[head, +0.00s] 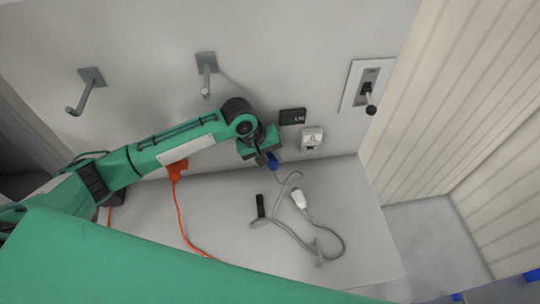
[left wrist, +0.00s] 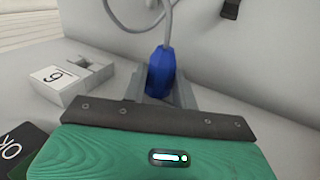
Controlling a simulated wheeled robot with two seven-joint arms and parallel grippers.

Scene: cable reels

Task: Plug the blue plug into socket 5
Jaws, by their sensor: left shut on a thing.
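The blue plug (head: 273,161) is held in my left gripper (head: 264,157), which is shut on it close to the wall, above the grey bench. In the left wrist view the blue plug (left wrist: 161,73) sits between the fingers, with its grey cable leading away from the gripper. A pale socket box (head: 312,138) is on the wall just right of the plug, apart from it. It also shows in the left wrist view (left wrist: 72,82), with a number label that looks like 6 or 9. I cannot make out a socket marked 5. My right gripper is not in view.
A white plug (head: 299,198) and a black piece (head: 261,206) lie on the bench (head: 350,257) with looped grey cable. An orange plug (head: 177,171) with orange cable is behind my arm. A small dark display (head: 292,116), lever switch (head: 368,92) and two hooks (head: 206,75) are on the wall.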

